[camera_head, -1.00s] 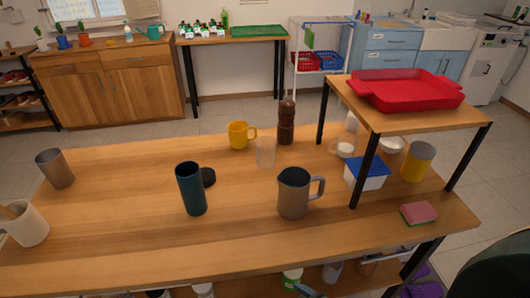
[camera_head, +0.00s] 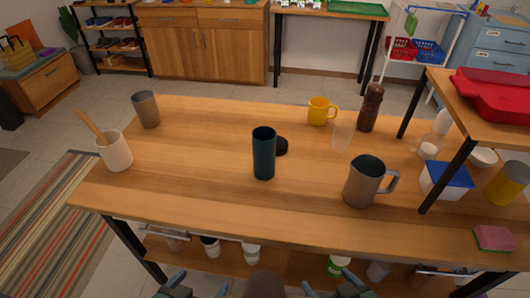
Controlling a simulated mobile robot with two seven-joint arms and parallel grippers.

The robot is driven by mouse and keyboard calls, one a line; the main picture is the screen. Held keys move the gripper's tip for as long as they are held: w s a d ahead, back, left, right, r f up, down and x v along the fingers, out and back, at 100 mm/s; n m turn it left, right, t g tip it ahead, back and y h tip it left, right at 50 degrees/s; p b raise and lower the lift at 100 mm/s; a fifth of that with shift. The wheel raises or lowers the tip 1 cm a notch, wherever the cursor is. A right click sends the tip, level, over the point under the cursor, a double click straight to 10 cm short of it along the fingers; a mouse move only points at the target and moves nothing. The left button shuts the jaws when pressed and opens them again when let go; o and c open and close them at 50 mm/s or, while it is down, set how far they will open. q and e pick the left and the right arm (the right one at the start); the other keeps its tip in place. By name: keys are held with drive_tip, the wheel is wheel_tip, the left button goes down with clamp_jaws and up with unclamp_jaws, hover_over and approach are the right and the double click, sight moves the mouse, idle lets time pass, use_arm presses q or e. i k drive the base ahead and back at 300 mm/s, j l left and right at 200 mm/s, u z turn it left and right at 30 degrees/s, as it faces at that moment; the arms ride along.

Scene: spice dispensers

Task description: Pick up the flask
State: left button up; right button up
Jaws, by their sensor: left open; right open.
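The flask (camera_head: 264,156) is a dark teal, open-topped cylinder standing upright near the middle of the wooden table. A round black lid (camera_head: 281,146) lies just behind it on the right. My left gripper (camera_head: 199,288) and my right gripper (camera_head: 331,289) show only as bluish finger parts at the bottom edge. Both are open, well short of the flask and apart from it. The rest of each gripper is cut off by the frame.
A grey-brown jug (camera_head: 364,184) stands right of the flask. A clear cup (camera_head: 342,136), yellow mug (camera_head: 319,112) and pepper mill (camera_head: 371,108) stand behind. A utensil pot (camera_head: 116,152) and grey cup (camera_head: 146,110) are at left. The tabletop in front of the flask is clear.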

sight(263, 137)
drive_tip(key=k+j+z, duration=0.1)
drive_tip(key=z, duration=0.35)
drive_tip(key=k+j+z, duration=0.1)
drive_tip(key=j+z, duration=0.2)
drive_tip(key=z, duration=0.15)
drive_tip(key=k+j+z, duration=0.15)
drive_tip(key=z, duration=0.3)
drive_tip(key=i+j, duration=0.3)
drive_tip(key=i, duration=0.1)
